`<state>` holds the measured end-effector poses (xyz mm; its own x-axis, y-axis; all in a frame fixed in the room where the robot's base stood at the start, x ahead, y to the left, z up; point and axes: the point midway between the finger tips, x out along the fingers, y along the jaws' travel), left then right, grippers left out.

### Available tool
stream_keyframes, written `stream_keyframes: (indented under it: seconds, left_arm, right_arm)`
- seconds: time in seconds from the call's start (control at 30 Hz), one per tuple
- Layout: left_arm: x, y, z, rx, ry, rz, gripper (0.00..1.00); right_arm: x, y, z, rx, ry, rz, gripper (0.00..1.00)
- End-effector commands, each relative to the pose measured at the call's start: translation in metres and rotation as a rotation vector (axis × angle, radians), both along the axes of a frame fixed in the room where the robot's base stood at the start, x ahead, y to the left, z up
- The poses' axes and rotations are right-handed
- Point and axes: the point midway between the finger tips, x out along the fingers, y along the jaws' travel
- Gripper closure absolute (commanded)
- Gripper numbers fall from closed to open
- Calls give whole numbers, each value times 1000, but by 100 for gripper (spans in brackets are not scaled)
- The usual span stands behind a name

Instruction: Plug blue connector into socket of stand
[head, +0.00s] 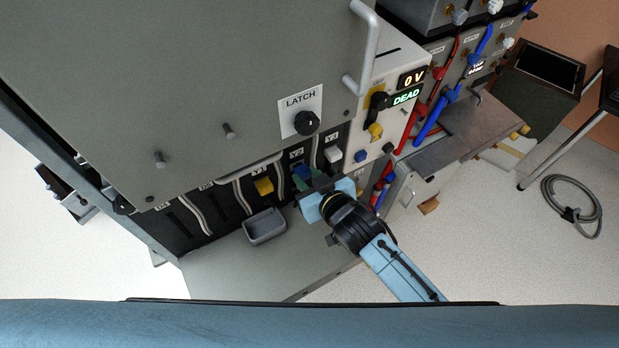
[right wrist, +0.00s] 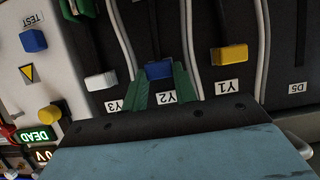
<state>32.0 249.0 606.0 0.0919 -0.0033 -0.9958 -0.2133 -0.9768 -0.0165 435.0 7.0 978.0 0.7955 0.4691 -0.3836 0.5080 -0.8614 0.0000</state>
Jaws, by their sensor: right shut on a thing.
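The blue connector (head: 302,172) is at the lane labelled Y2 in the dark lower panel (right wrist: 165,30) of the cabinet. My right gripper (head: 304,182) reaches in from the lower right. Its green fingers (right wrist: 163,82) are shut on the blue connector, one on each side, in the right wrist view (right wrist: 159,70). The fingers hide the connector's sides, and I cannot tell whether it is seated in a socket. I cannot single out a stand. My left gripper is out of view.
A yellow connector (head: 264,186) sits at Y1 and a white one (head: 333,154) at Y3, close on either side. Grey cables run between the lanes. A grey tray (head: 265,227) is on the ledge below. The panel beside reads DEAD (head: 406,97). A cable coil (head: 572,208) lies on the floor.

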Motion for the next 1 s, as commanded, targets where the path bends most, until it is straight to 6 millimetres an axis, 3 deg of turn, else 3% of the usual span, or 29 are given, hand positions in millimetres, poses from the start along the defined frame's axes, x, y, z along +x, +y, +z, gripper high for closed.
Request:
stream_keyframes:
  seconds: [0.6, 0.63, 0.7, 0.8, 1.0]
  left_arm:
    - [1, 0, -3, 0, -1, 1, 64]
    - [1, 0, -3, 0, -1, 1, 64]
    - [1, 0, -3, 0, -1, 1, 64]
    - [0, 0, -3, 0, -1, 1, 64]
    - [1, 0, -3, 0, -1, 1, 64]
  right_arm:
    - [11, 6, 0, 1, -2, -1, 99]
    - [10, 6, 0, 1, -1, -1, 69]
    - [10, 6, 0, 1, -1, -1, 60]
    - [10, 6, 0, 1, 0, 0, 47]
    - [10, 6, 0, 1, 0, 0, 47]
